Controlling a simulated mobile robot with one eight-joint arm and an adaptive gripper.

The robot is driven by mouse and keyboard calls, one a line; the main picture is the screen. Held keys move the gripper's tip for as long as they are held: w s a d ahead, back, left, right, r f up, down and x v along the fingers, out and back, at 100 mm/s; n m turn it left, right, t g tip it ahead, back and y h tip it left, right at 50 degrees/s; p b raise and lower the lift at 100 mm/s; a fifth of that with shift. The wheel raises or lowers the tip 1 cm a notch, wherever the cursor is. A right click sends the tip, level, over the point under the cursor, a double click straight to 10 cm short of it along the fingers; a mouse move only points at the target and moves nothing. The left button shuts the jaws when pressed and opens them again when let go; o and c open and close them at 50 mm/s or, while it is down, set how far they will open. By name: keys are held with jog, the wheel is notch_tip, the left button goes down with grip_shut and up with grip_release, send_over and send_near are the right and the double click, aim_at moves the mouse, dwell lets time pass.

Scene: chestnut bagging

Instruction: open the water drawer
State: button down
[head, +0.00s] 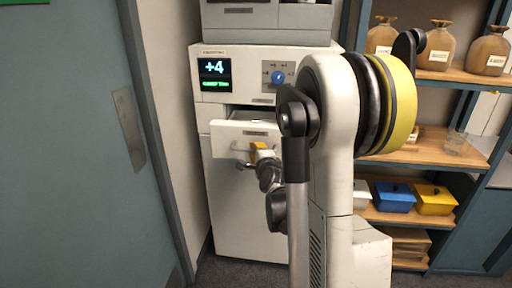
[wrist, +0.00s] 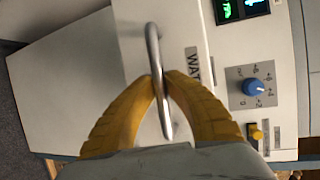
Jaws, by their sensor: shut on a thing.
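The water drawer (head: 226,130) is a white drawer in the front of the white machine. Its front stands out from the body, and a dark gap shows above it, so it is at least partly open. In the wrist view its front (wrist: 186,28) carries a label of which "WAT" is readable. The metal bar handle (wrist: 153,42) runs between the yellow fingers of my gripper (wrist: 163,82). The fingers are closed around the handle. In the head view my gripper (head: 260,152) is at the drawer front, partly hidden by my arm.
The machine (head: 240,215) has a display (head: 214,74) reading +4 and a blue dial (head: 278,77). A grey-green door (head: 75,150) stands close at left.

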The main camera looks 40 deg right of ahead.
jog(key=shift+s+a, duration=0.65)
jog(key=shift+a, duration=0.1)
jog(key=c, duration=1.4)
grip_release()
jog(key=v, duration=1.2)
